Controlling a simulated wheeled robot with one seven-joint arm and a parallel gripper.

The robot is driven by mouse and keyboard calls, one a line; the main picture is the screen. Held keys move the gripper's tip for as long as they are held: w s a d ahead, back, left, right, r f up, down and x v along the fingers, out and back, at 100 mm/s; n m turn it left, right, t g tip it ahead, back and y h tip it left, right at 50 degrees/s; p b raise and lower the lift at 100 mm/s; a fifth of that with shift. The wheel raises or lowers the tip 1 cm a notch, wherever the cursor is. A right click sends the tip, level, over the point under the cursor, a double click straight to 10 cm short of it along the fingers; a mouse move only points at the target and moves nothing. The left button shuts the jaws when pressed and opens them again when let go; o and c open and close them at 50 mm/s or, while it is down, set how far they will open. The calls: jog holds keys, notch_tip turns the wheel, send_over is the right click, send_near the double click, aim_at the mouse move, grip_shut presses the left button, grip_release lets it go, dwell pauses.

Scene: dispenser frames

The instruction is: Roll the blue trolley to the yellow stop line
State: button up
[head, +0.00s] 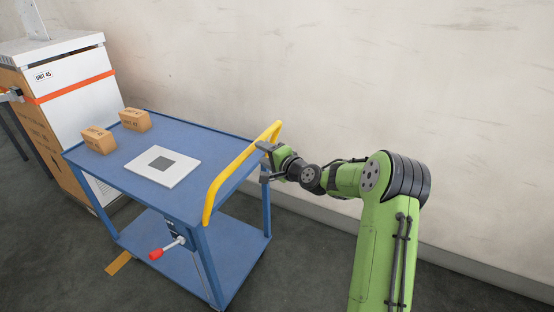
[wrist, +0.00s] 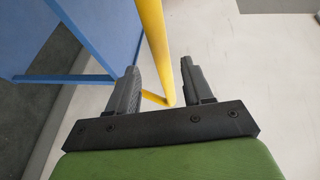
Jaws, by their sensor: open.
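The blue trolley (head: 215,160) stands on the dark floor, with a flat top, a lower shelf and a yellow push handle (head: 240,170) along its right end. A red-knobbed lever (head: 157,253) sticks out below the top. A yellow floor strip (head: 119,263) shows at the trolley's lower left, partly hidden by it. My gripper (head: 264,162) is open at the handle's upper part. In the wrist view, the yellow handle (wrist: 155,45) runs down between the open fingers (wrist: 163,85), with a gap to the right finger.
Two small cardboard boxes (head: 136,119) (head: 98,140) and a white plate with a grey square (head: 162,166) lie on the trolley's top. A white and brown cabinet (head: 78,95) with an orange band stands at left. A pale wall (head: 400,80) runs behind.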

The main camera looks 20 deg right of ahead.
jog(key=v, duration=0.7)
jog(key=shift+s, duration=0.2)
jog(key=s+a+r+n+g+h+p, duration=0.1)
jog(key=s+a+r+n+g+p, duration=0.1)
jog(key=s+a+r+n+g, duration=0.35)
jog(key=s+a+r+n+g+p, duration=0.2)
jog(key=s+a+n, duration=0.3)
jog(key=s+a, duration=0.3)
jog(key=s+r+n+g+h+p, duration=0.1)
jog(key=s+r+p, duration=0.1)
jog(key=s, duration=0.9)
jog(key=s+d+r+n+g+h+p, duration=0.1)
jog(key=s+r+n+h+p, duration=0.1)
jog(key=s, duration=0.9)
jog(key=shift+r, duration=0.8)
jog(key=shift+n, duration=0.25)
jog(key=shift+c, duration=0.4)
